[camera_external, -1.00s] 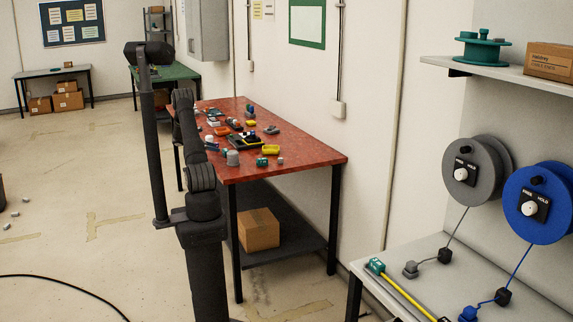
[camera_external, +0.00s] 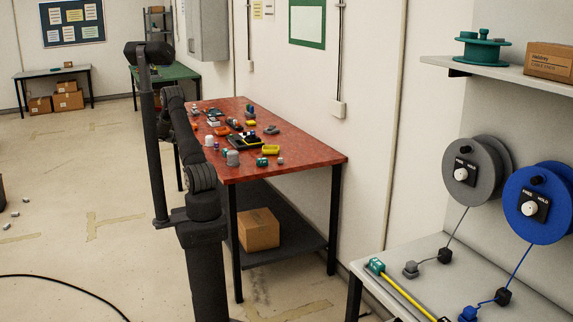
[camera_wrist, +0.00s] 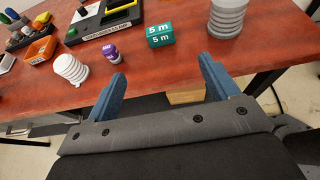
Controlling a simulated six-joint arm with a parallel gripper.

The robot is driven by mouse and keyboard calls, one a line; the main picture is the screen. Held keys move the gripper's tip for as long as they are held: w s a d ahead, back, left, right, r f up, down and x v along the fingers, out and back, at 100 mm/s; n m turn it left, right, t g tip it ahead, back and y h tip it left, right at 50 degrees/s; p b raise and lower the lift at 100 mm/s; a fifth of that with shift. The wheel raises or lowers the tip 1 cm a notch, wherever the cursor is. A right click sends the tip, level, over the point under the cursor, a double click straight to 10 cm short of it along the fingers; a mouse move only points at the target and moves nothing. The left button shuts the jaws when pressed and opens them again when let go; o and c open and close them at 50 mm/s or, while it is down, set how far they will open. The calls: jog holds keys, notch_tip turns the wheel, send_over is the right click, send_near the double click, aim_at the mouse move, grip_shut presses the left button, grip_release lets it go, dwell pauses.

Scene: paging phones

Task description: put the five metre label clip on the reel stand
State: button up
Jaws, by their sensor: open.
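The green five metre label clip (camera_wrist: 160,36), marked "5 m" in white, sits near the red table's front edge in the wrist view. It also shows in the external view (camera_external: 262,162). My gripper (camera_wrist: 162,68) is open and empty, its blue fingers apart. The clip lies beyond the fingertips, roughly between them, and nothing touches it. In the external view my gripper is hidden behind my arm.
A grey ribbed piece (camera_wrist: 228,18) stands right of the clip. A purple-and-white piece (camera_wrist: 110,52), a white ribbed piece (camera_wrist: 70,68) and an orange tray (camera_wrist: 40,48) are to the left. The red table's (camera_external: 310,152) right end is clear.

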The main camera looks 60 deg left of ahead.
jog(key=w+f, duration=0.1)
send_near(224, 150)
jog(key=x, duration=0.5)
jog(key=shift+a+f, duration=0.1)
jog(key=shift+f, duration=0.05)
jog(key=x, duration=0.5)
jog(key=shift+w, duration=0.2)
jog(key=c, duration=1.1)
jog(key=shift+r, duration=0.7)
jog(key=r, duration=0.3)
jog(key=shift+w+d+r, duration=0.1)
jog(key=shift+d, duration=0.25)
jog(key=w+d+r, duration=0.2)
jog(key=d, duration=0.1)
jog(key=w+d+r, duration=0.2)
jog(key=d, duration=0.1)
jog(key=w+d+r, duration=0.2)
jog(key=d, duration=0.1)
jog(key=shift+d+r, duration=0.15)
jog(key=shift+d, duration=0.1)
